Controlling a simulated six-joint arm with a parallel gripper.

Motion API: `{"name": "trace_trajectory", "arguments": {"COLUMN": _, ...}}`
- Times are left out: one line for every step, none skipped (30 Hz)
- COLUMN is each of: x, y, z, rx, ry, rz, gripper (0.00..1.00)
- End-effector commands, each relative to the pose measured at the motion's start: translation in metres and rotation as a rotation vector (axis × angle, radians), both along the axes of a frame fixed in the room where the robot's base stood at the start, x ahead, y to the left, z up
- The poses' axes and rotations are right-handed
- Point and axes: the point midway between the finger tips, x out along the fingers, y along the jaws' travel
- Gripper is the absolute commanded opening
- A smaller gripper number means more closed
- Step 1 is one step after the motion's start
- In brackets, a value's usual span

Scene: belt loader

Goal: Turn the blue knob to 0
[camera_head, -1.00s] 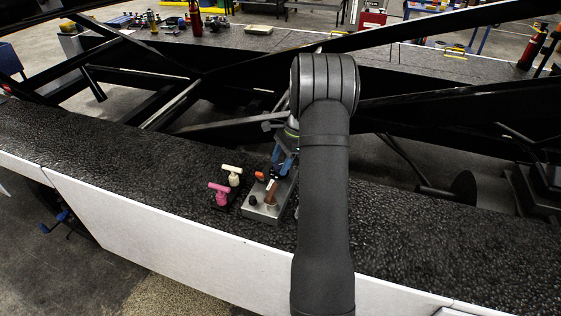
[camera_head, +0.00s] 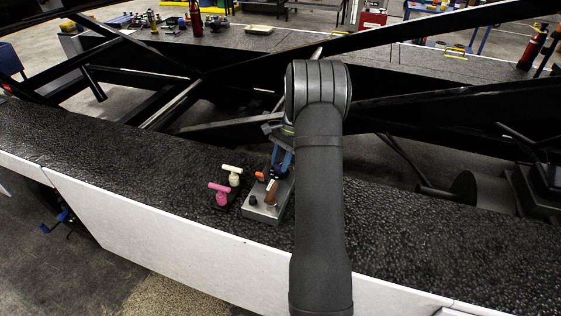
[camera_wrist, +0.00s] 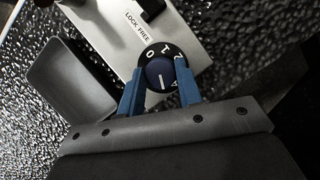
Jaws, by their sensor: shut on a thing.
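The blue knob (camera_wrist: 160,75) is a dark blue cap with a white pointer line, set on a black dial (camera_wrist: 153,52) with white numerals. The pointer line runs roughly up and down in the wrist view; which end marks the setting I cannot tell. My gripper (camera_wrist: 160,88) has its blue fingers on both sides of the knob, shut on it. In the head view my gripper (camera_head: 283,160) is at the grey control box (camera_head: 261,214), and the arm partly hides it.
The box carries an orange-brown lever (camera_head: 271,191), a black knob (camera_head: 253,201) and an orange part (camera_head: 259,175). A pink T-handle (camera_head: 219,193) and a cream T-handle (camera_head: 233,174) stand to its left. A dark tray-like part (camera_wrist: 68,78) shows in the wrist view.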

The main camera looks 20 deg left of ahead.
Motion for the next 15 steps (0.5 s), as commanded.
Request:
{"name": "trace_trajectory", "arguments": {"x": 0.0005, "y": 0.0008, "z": 0.0005, "rx": 0.000, "ry": -0.001, "rz": 0.040, "gripper": 0.09}}
{"name": "trace_trajectory", "arguments": {"x": 0.0007, "y": 0.0011, "z": 0.0005, "rx": 0.000, "ry": -0.001, "rz": 0.067, "gripper": 0.09}}
{"name": "trace_trajectory", "arguments": {"x": 0.0009, "y": 0.0012, "z": 0.0004, "rx": 0.000, "ry": -0.002, "rz": 0.100, "gripper": 0.09}}
{"name": "trace_trajectory", "arguments": {"x": 0.0008, "y": 0.0014, "z": 0.0004, "rx": -0.001, "ry": -0.001, "rz": 0.125, "gripper": 0.09}}
{"name": "trace_trajectory", "arguments": {"x": 0.0007, "y": 0.0015, "z": 0.0002, "rx": 0.000, "ry": -0.001, "rz": 0.149, "gripper": 0.09}}
{"name": "trace_trajectory", "arguments": {"x": 0.0008, "y": 0.0016, "z": 0.0002, "rx": 0.000, "ry": -0.001, "rz": 0.180, "gripper": 0.09}}
{"name": "trace_trajectory", "arguments": {"x": 0.0009, "y": 0.0015, "z": 0.0002, "rx": -0.001, "ry": -0.002, "rz": 0.203, "gripper": 0.09}}
{"name": "trace_trajectory", "arguments": {"x": 0.0011, "y": 0.0016, "z": 0.0004, "rx": 0.000, "ry": -0.002, "rz": 0.225, "gripper": 0.09}}
{"name": "trace_trajectory", "arguments": {"x": 0.0012, "y": 0.0019, "z": 0.0006, "rx": 0.000, "ry": -0.002, "rz": 0.252, "gripper": 0.09}}
{"name": "trace_trajectory", "arguments": {"x": 0.0012, "y": 0.0020, "z": 0.0008, "rx": 0.001, "ry": -0.002, "rz": 0.272, "gripper": 0.09}}
{"name": "trace_trajectory", "arguments": {"x": 0.0012, "y": 0.0021, "z": 0.0008, "rx": -0.001, "ry": -0.002, "rz": 0.290, "gripper": 0.09}}
{"name": "trace_trajectory", "arguments": {"x": 0.0012, "y": 0.0021, "z": 0.0007, "rx": 0.000, "ry": -0.003, "rz": 0.315, "gripper": 0.09}}
{"name": "trace_trajectory", "arguments": {"x": 0.0011, "y": 0.0022, "z": 0.0007, "rx": 0.000, "ry": -0.002, "rz": 0.330, "gripper": 0.09}}
{"name": "trace_trajectory", "arguments": {"x": 0.0010, "y": 0.0025, "z": 0.0007, "rx": 0.000, "ry": -0.002, "rz": 0.346, "gripper": 0.09}}
{"name": "trace_trajectory", "arguments": {"x": 0.0010, "y": 0.0026, "z": 0.0007, "rx": 0.000, "ry": -0.002, "rz": 0.365, "gripper": 0.09}}
